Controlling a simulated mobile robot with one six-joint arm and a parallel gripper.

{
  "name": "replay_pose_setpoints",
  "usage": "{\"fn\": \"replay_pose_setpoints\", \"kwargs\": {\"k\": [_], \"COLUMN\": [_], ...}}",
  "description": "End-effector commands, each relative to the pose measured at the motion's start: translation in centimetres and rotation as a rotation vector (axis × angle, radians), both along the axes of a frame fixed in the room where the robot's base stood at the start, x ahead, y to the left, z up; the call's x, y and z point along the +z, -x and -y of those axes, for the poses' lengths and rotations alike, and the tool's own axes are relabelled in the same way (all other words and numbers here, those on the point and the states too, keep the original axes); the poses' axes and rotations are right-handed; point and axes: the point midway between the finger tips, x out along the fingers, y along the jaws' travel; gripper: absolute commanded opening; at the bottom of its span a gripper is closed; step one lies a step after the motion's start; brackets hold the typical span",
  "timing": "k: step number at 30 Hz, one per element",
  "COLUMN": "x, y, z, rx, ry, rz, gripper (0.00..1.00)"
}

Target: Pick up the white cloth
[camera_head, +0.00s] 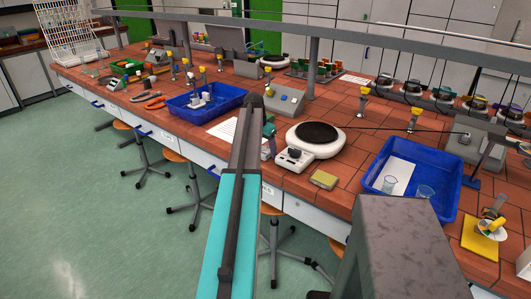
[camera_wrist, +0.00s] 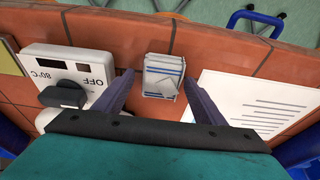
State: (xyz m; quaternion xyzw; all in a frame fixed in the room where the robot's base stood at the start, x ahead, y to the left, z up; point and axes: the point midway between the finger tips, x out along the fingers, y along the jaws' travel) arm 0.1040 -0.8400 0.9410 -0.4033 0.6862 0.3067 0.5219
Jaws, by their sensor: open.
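The white cloth (camera_wrist: 163,66), folded small with blue stripes, lies on the red tiled bench in the wrist view. My gripper (camera_wrist: 160,78) is open, with one dark finger to the left of the cloth and one to the right. I see a gap on each side, and nothing is held. How high the fingertips are above the tiles is hard to tell. In the head view my arm reaches over the bench edge, left of the hotplate (camera_head: 316,140), and the cloth cannot be made out clearly there.
In the wrist view the hotplate's control panel (camera_wrist: 70,60) is close on the left and a printed sheet (camera_wrist: 240,100) lies on the right. Blue trays stand further left (camera_head: 190,111) and right (camera_head: 444,199) on the bench. The bench's front edge is close to the cloth.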

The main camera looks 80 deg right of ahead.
Motion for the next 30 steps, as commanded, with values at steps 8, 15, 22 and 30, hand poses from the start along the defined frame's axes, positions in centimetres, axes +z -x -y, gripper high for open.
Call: {"fn": "replay_pose_setpoints", "kwargs": {"k": [8, 15, 22, 30], "x": [0.02, 0.04, 0.03, 0.11], "y": [0.0, -0.03, -0.04, -0.06], "z": [0.0, -0.01, -0.01, 0.0], "rx": [0.0, 0.0, 0.0, 0.001], "ry": [0.0, 0.0, 0.0, 0.001], "rz": [0.0, 0.0, 0.0, -0.001], "gripper": [0.64, 0.56, 0.2, 0.2]}}
